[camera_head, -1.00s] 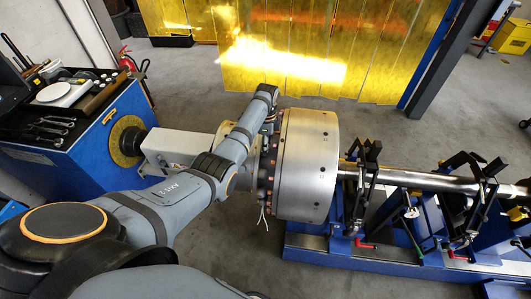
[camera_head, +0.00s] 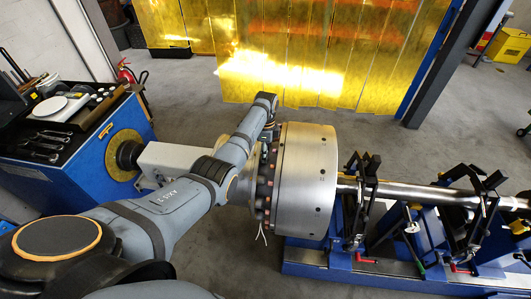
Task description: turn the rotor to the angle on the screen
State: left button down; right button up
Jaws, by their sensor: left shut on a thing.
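The rotor (camera_head: 306,180) is a large silver metal drum with small dark holes around its rim. Its shaft (camera_head: 405,193) runs to the right over the stands. A flange with a ring of bolts (camera_head: 262,188) is on its left face. My left arm reaches across from the lower left. My left gripper (camera_head: 268,130) is at the upper left edge of the drum, by the flange, shut on the rotor; its fingertips are largely hidden by the wrist. The screen does not show. My right gripper is not in view.
A blue drive cabinet (camera_head: 85,160) with tools and a white dish on top stands at left. Blue bearing stands with black clamps (camera_head: 362,195) carry the shaft at right. Yellow curtains (camera_head: 300,60) hang behind. Grey floor is open between.

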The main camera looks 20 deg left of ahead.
pick_arm(q)
jog(key=shift+f, duration=0.1)
jog(key=c, duration=1)
grip_release()
jog(key=shift+o, duration=0.8)
notch_tip(320, 180, up, 12)
jog(key=shift+w, duration=0.35)
